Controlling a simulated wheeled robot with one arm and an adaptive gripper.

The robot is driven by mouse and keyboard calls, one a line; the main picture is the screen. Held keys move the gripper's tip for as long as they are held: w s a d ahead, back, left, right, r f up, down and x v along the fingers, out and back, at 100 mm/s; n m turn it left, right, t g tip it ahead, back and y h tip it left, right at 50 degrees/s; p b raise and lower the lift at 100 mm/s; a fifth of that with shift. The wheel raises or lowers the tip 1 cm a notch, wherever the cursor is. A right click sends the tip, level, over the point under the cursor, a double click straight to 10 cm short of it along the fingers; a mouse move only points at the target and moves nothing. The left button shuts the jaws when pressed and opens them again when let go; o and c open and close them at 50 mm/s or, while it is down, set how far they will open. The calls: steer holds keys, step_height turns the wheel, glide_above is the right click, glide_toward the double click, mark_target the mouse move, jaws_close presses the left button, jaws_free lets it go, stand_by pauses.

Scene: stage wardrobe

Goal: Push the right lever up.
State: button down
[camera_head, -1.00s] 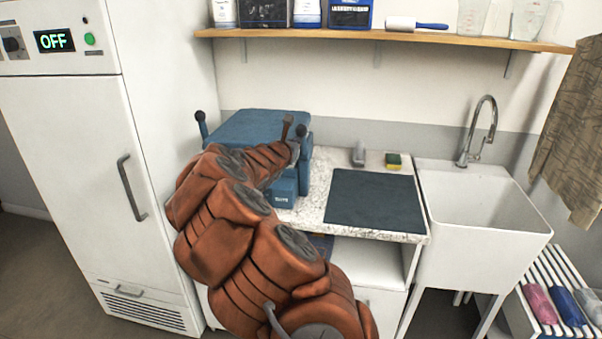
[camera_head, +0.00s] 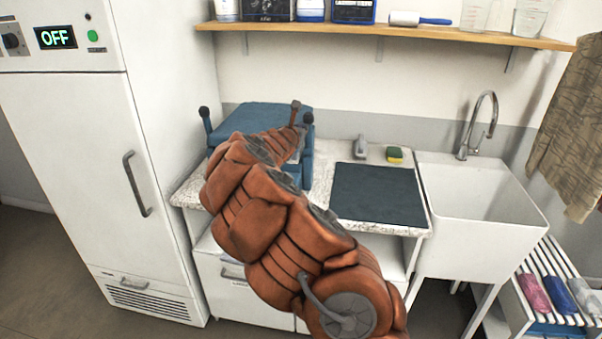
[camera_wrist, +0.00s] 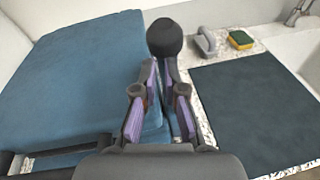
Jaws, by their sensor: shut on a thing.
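The blue boxy press (camera_head: 262,121) stands on the counter with a lever on each side. The right lever (camera_head: 307,119) has a round black knob standing just above the press's right edge. In the wrist view, the knob of this right lever (camera_wrist: 164,38) shows large beyond the fingers. My gripper (camera_wrist: 161,72), with purple-padded fingers, is shut around the lever's shaft below the knob. In the head view my arm hides most of the gripper and the press's front. The left lever (camera_head: 205,113) stands up with its black knob at the press's left side.
A dark mat (camera_head: 377,194) lies on the speckled counter right of the press. A grey handled object (camera_head: 360,147) and a sponge (camera_head: 394,154) are behind it. A sink (camera_head: 480,190) is at right, a tall white cabinet (camera_head: 75,150) at left. A shelf (camera_head: 400,32) runs above.

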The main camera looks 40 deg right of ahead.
steer(key=shift+s+d+r+h, duration=0.1)
steer(key=shift+r+h, duration=0.05)
steer(key=shift+r, duration=0.5)
steer(key=shift+d+r+h, duration=0.1)
steer(key=shift+r+h, duration=0.05)
steer(key=shift+r, duration=0.5)
steer(key=shift+s+a+f+b, duration=0.1)
steer(key=shift+s+f+b, duration=0.1)
steer(key=shift+f+b, duration=0.2)
steer(key=w+r+b+v, duration=0.1)
steer(key=r+v, duration=0.1)
steer(key=v, duration=1)
steer(key=shift+a, duration=0.2)
steer(key=shift+r, duration=0.1)
